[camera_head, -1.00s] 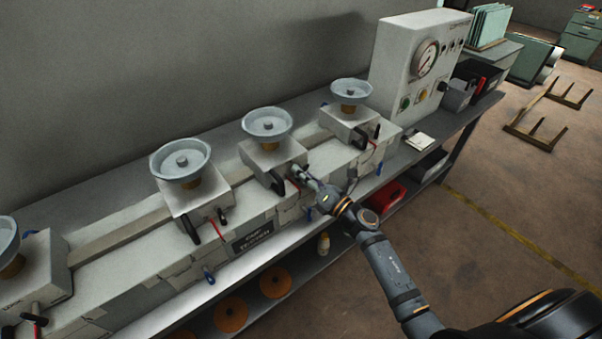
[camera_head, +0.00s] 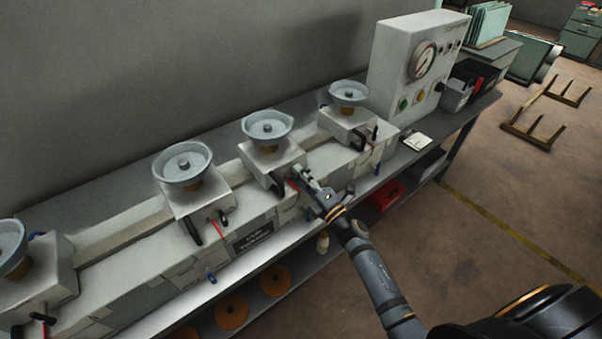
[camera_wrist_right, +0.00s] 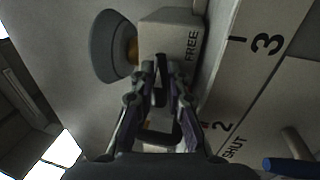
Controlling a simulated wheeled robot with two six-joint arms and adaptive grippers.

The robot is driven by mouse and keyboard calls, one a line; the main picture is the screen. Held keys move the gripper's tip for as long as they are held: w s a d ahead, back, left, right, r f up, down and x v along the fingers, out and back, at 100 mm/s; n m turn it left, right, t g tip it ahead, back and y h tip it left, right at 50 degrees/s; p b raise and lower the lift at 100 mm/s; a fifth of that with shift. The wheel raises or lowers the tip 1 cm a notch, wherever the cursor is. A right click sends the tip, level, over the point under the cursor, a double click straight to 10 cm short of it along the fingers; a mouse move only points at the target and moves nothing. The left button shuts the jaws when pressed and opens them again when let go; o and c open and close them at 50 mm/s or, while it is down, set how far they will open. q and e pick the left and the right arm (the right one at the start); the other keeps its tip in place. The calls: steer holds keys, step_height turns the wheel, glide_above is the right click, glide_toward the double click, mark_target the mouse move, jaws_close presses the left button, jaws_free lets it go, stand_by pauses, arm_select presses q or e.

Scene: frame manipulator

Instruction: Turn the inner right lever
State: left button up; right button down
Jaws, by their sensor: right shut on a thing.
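The bench rig carries a row of white blocks, each with a grey dish on top and dark levers on its front. My right gripper (camera_head: 298,172) is at the front right corner of the third block from the left (camera_head: 272,160), beside its black handle (camera_head: 277,184). In the right wrist view, the right gripper (camera_wrist_right: 161,76) is shut on a small dark lever (camera_wrist_right: 160,94) in front of a block marked FREE (camera_wrist_right: 172,35). The fingers hide much of this lever. My left gripper is not in view.
The rig's front ledge (camera_head: 250,240) has other levers and labels. A white gauge box (camera_head: 412,62) stands at the far right end. A lower shelf holds orange discs (camera_head: 232,311) and a red bin (camera_head: 385,194). Open floor lies to the right.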

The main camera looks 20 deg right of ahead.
steer(key=shift+f+m, duration=0.1)
steer(key=shift+m, duration=0.3)
steer(key=c, duration=1.3)
jaws_free()
steer(key=shift+c, duration=0.2)
